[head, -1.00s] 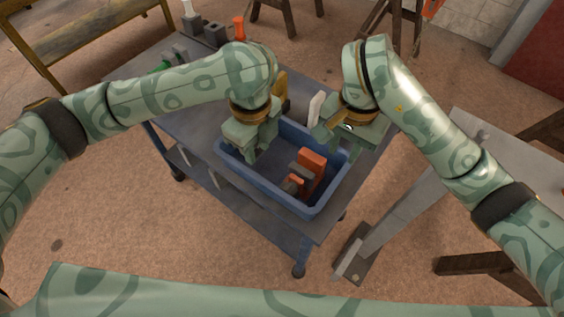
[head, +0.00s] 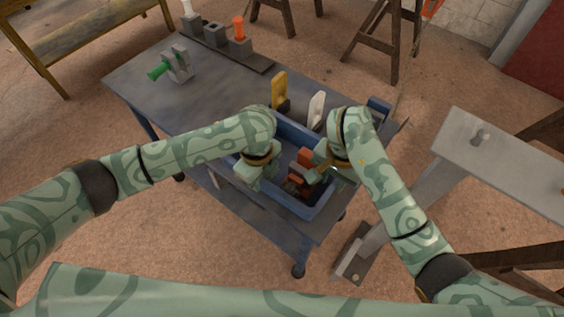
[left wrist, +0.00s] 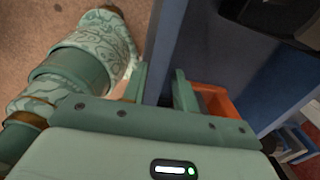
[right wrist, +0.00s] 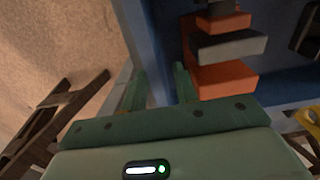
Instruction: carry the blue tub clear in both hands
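The blue tub (head: 289,201) sits on the grey cart top (head: 215,95) near its front right end. Orange and grey blocks (right wrist: 228,78) lie inside it. My left gripper (head: 250,180) is at the tub's left side; in the left wrist view its two fingers (left wrist: 160,88) stand apart, one on each side of the tub wall (left wrist: 163,45). My right gripper (head: 318,178) is at the right side, its fingers (right wrist: 158,86) also apart on either side of the wall (right wrist: 153,45). My arms hide much of the rim. Contact with the wall is unclear.
A yellow piece (head: 279,88) and a white piece (head: 316,110) stand behind the tub, with a small blue container (head: 379,107) to the right. A green-handled grey tool (head: 174,66) is at the cart's back left. A grey bench (head: 505,160) stands right; the cart's left half is largely clear.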

